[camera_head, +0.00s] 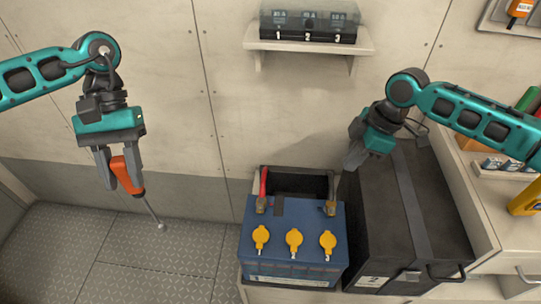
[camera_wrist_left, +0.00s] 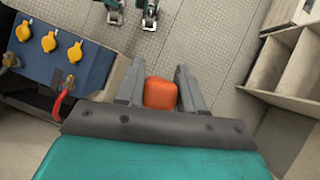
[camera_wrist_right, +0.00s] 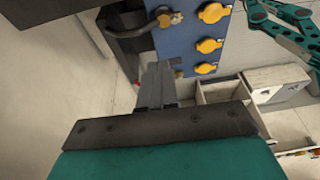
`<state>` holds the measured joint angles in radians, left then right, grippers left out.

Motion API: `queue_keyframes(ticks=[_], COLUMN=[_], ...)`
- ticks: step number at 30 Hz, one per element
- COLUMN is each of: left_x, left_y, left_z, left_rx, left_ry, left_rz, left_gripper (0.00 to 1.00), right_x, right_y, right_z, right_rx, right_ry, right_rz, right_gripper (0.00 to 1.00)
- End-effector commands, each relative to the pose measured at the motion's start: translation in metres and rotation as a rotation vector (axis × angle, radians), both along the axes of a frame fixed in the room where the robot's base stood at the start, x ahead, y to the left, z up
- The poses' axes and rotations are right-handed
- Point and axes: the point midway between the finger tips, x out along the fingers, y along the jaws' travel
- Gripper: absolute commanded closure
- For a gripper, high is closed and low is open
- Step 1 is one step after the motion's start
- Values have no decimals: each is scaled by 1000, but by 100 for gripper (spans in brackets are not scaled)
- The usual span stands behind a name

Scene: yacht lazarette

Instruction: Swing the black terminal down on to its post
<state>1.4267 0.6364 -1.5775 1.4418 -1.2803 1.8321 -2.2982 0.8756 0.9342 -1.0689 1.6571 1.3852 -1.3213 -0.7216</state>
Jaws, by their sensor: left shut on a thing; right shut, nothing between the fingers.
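The blue battery (camera_head: 295,272) has three yellow caps and brass fittings at its two back corners. The black terminal's brass fitting (camera_head: 330,208) is at the back right corner. In the right wrist view the fitting (camera_wrist_right: 168,18) joins a thick black cable (camera_wrist_right: 128,44). I cannot tell whether it is seated on its post. My right gripper (camera_head: 352,163) is shut and empty, above and behind that corner. My left gripper (camera_head: 121,180) is shut on an orange-handled screwdriver (camera_head: 127,175), shaft pointing down, well left of the battery. The handle also shows in the left wrist view (camera_wrist_left: 160,93).
A red cable (camera_head: 263,181) rises at the battery's back left fitting. A large black case (camera_head: 395,225) stands close on the right. A wall shelf (camera_head: 310,44) holds a numbered box above. The metal floor (camera_head: 110,250) at left is clear.

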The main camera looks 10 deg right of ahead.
Motion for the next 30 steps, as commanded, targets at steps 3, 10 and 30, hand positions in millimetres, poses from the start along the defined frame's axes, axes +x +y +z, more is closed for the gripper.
queue_keyframes(ticks=[3, 10, 30], left_x=[0, 0, 0], left_y=[0, 0, 0], left_z=[-3, -8, -10], left_rx=[0, 0, 0], left_ry=[0, 0, 0], left_rz=[0, 0, 0], left_gripper=[99, 99, 99], right_x=[0, 2, -1], right_y=[8, 22, 23], right_z=[-26, -74, -116], right_rx=[1, 1, 0], right_ry=[4, 3, 1], right_rz=[1, 2, 1], right_gripper=[100, 100, 100])
